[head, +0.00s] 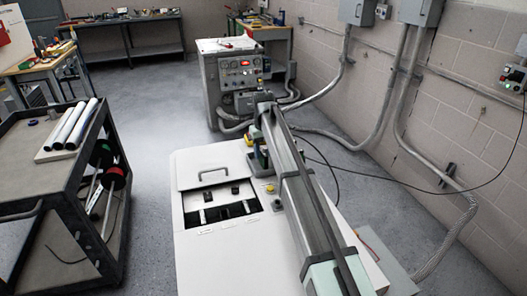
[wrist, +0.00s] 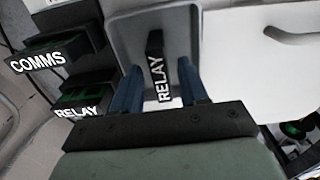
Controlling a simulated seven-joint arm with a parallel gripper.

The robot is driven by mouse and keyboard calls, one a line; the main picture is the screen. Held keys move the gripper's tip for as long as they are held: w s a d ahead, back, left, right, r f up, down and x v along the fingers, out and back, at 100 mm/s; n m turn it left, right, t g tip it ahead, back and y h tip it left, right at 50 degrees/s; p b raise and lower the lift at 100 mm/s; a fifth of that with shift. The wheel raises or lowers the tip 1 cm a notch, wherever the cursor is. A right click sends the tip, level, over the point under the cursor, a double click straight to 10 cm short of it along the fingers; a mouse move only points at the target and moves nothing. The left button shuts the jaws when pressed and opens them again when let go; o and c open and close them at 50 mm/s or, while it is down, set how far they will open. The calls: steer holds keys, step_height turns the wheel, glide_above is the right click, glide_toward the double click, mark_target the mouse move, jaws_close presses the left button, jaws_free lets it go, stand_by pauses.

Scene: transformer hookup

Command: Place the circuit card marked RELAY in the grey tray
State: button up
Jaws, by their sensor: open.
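The circuit card marked RELAY (wrist: 163,80) is a dark, narrow card with a white label. In the wrist view it is seen within the outline of the grey tray (wrist: 128,34). My gripper (wrist: 160,64) has its two blue fingers apart, one on each side of the card, with gaps showing. I cannot tell how far the fingertips are above the tray floor. In the head view my arm hides the card, and I cannot make out the tray or fingers clearly.
Dark holders labelled COMMS (wrist: 37,62) and RELAY (wrist: 77,112) are left of the tray in the wrist view. A white cabinet (head: 240,260) with an open recess (head: 222,212) lies under my arm. A dark cart (head: 35,190) is at left; a control cabinet (head: 235,75) stands behind.

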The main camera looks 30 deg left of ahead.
mark_target(264, 153)
step_height(264, 153, up, 12)
steer(key=shift+r, duration=0.15)
stand_by(0.6)
steer(key=shift+d, duration=0.1)
